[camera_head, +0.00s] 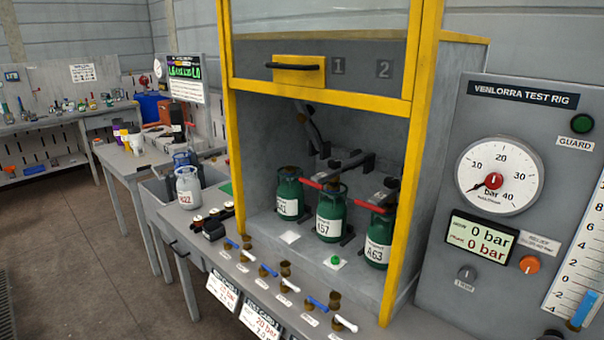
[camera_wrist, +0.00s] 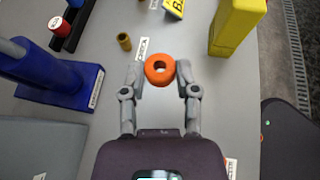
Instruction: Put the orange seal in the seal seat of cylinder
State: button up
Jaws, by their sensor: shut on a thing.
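In the wrist view my gripper (camera_wrist: 161,71) is shut on the orange seal (camera_wrist: 160,79), a thick ring pinched between the two fingertips with its hole facing the camera. The seal is above a grey surface. Neither seal nor gripper can be made out in the head view. There, three green cylinders stand in a row in the yellow-framed bay: a left one (camera_head: 289,205), a middle one labelled A57 (camera_head: 330,228) and a right one labelled A63 (camera_head: 378,252). Their seal seats are too small to make out.
The wrist view shows a yellow post (camera_wrist: 237,28) at right, a brass fitting (camera_wrist: 124,41) and a blue stand (camera_wrist: 50,75) at left. In the head view, valve levers (camera_head: 268,270) line the bench front; a white cylinder (camera_head: 188,188) stands left of the bay.

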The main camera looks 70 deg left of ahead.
aim_at(289, 169)
jog(key=k, duration=1.65)
jog(key=u, duration=1.95)
jog(key=i, duration=0.5)
jog(key=z, duration=0.35)
